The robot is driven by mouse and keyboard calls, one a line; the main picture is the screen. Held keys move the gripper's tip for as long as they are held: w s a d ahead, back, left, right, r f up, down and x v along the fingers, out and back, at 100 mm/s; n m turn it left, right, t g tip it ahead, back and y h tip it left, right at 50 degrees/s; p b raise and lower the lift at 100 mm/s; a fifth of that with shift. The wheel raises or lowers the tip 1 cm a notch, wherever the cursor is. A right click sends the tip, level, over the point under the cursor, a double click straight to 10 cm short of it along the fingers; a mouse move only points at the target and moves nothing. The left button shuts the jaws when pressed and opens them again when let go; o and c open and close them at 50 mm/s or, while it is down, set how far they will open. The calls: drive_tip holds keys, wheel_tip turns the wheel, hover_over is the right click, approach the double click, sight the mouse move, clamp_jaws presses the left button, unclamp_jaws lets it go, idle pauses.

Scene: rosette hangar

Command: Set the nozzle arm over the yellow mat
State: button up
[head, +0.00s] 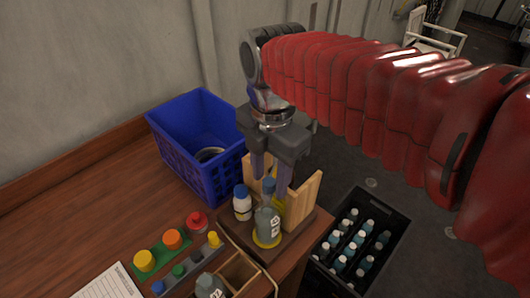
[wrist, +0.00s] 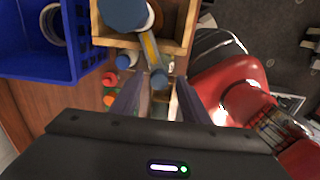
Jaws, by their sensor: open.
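My gripper (head: 271,190) points down, open, over a small wooden stand (head: 302,200) at the table's corner. A grey bottle with a label (head: 267,226) stands on the round yellow mat (head: 265,243) in front of the stand. The nozzle arm (wrist: 150,46) looks like a yellow bar running from a blue-grey round top to a grey tip in the wrist view. Its tip lies between or just below my open fingers (wrist: 158,88); contact cannot be told. In the head view, the bottle and fingers mostly hide it.
A blue basket (head: 190,140) stands left of the stand, and a white bottle with a blue cap (head: 242,203) stands close beside it. Coloured knobs (head: 172,239) and a wooden box (head: 238,272) are in front. A dark crate of bottles (head: 356,238) is on the floor at right.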

wheel_tip(320, 180, up, 14)
drive_tip(key=shift+f, duration=0.15)
idle(0.5)
drive_tip(key=shift+s+d, duration=0.1)
drive_tip(key=shift+d, duration=0.05)
drive_tip(key=s+d+f+m+t, duration=0.2)
drive_tip(key=d+f+m, duration=0.6)
drive_tip(key=m, duration=0.6)
drive_tip(key=s+d+f+m+t, duration=0.2)
drive_tip(key=d+f+m, duration=0.6)
drive_tip(key=m, duration=0.5)
drive_tip(key=shift+s+d+m+t, duration=0.4)
drive_tip(key=shift+d+t, duration=0.3)
drive_tip(key=shift+d, duration=0.1)
